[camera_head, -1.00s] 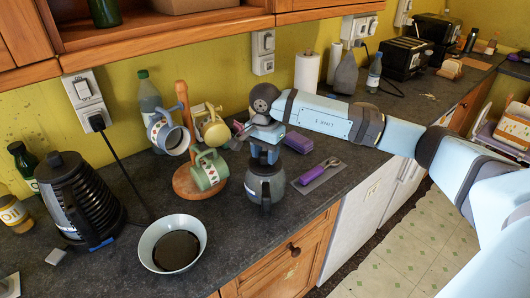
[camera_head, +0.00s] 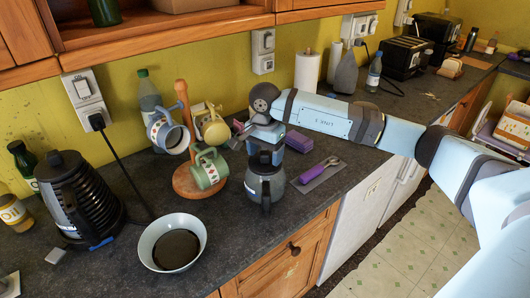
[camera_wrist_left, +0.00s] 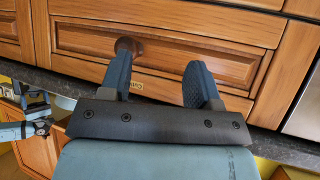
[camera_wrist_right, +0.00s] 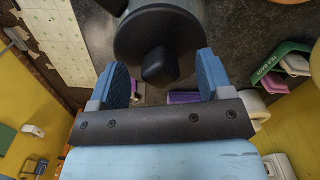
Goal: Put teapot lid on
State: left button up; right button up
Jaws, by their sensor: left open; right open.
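The dark grey teapot (camera_head: 265,188) stands upright on the counter, right of the mug tree. Its black round lid (camera_wrist_right: 128,42) with a knob (camera_wrist_right: 158,66) lies over the teapot's top in the right wrist view; it appears to rest there, though the rim contact is hidden. My right gripper (camera_wrist_right: 165,80) is open above the teapot, its fingers on either side of the knob and apart from it. In the head view this gripper (camera_head: 265,157) partly hides the lid. My left gripper (camera_wrist_left: 160,85) is open and empty before a wooden drawer front, outside the head view.
A mug tree (camera_head: 183,130) with several mugs stands close left of the teapot. A pale bowl (camera_head: 172,243) is at the front left, a black kettle (camera_head: 80,195) farther left. A purple-handled utensil (camera_head: 316,172) lies to the right. The counter's front edge is near the teapot.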

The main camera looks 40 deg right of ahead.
jog(key=shift+r, duration=0.3)
jog(key=shift+r+p, duration=0.95)
jog(key=shift+r, duration=1)
notch_tip(320, 180, up, 14)
jog(key=b, duration=0.1)
jog(key=shift+b, duration=0.35)
jog(key=shift+f, duration=0.1)
dwell(0.9)
